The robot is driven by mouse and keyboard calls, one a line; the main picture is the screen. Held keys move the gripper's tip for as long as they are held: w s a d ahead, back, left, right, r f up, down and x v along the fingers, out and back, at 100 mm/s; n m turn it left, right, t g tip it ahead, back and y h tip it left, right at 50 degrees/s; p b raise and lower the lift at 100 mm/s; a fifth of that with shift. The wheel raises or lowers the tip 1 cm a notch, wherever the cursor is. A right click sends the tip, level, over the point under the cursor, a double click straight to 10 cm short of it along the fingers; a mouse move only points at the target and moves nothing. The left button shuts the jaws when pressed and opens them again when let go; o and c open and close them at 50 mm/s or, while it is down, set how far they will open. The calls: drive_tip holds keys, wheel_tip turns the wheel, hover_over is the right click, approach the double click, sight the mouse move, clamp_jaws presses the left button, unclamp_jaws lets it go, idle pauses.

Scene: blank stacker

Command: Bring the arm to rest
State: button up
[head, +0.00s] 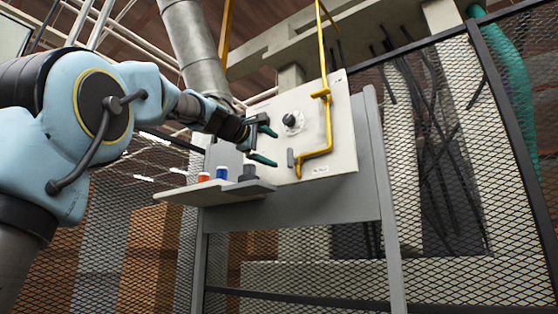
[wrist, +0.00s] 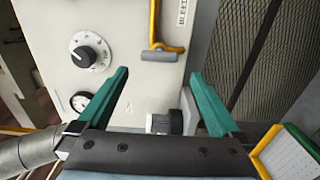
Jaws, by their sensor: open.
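My gripper (head: 264,145) is open in front of the upright white panel (head: 342,140), left of its black dial. Its two green fingers are apart, and no object shows between them. The wrist view shows my gripper (wrist: 160,74) from behind, its fingers spread toward the panel (wrist: 140,85). The dial (wrist: 90,53) lies left of the left finger in that view. My arm (head: 140,95) reaches in from the left of the head view, raised and bent.
A yellow pipe (head: 328,120) runs down the panel. Below my gripper, a shelf (head: 180,194) bears a red-orange item (head: 204,177), a blue item (head: 221,173) and a dark grey item (head: 247,174). A gauge (wrist: 80,101) sits below the dial. Mesh fencing (head: 450,200) stands behind.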

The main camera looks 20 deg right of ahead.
drive_tip(key=shift+s+a, duration=0.2)
drive_tip(key=shift+a, duration=0.1)
idle(0.4)
drive_tip(key=w+a+f+y, duration=0.2)
drive_tip(key=w+f, duration=0.1)
drive_tip(key=f, duration=0.4)
drive_tip(key=w+a+f+y+p, duration=0.1)
drive_tip(key=w+a+f+y, duration=0.15)
drive_tip(key=f, duration=0.55)
drive_tip(key=w+a+f+y, duration=0.2)
drive_tip(key=w+f, duration=0.1)
drive_tip(key=f, duration=0.4)
drive_tip(key=a+f+m+g+y, duration=0.1)
drive_tip(key=a+f+y, duration=0.1)
drive_tip(key=a+f, duration=0.45)
drive_tip(key=a+f+m+g+y, duration=0.1)
drive_tip(key=a+f+y, duration=0.15)
drive_tip(key=f, duration=0.75)
drive_tip(key=s+a+f+m+g+y+p, duration=0.1)
drive_tip(key=s+a+f+m+g+y, duration=0.1)
drive_tip(key=s+a+f, duration=0.8)
drive_tip(key=s+a+f+m+g+y+p, duration=0.1)
drive_tip(key=s+a+f+m+g+y, duration=0.1)
drive_tip(key=s+a+f, duration=0.8)
wheel_tip(320, 180, down, 6)
drive_tip(key=s+g, duration=0.1)
drive_tip(key=s, duration=0.2)
drive_tip(key=shift+m+y, duration=0.3)
drive_tip(key=shift+m, duration=0.1)
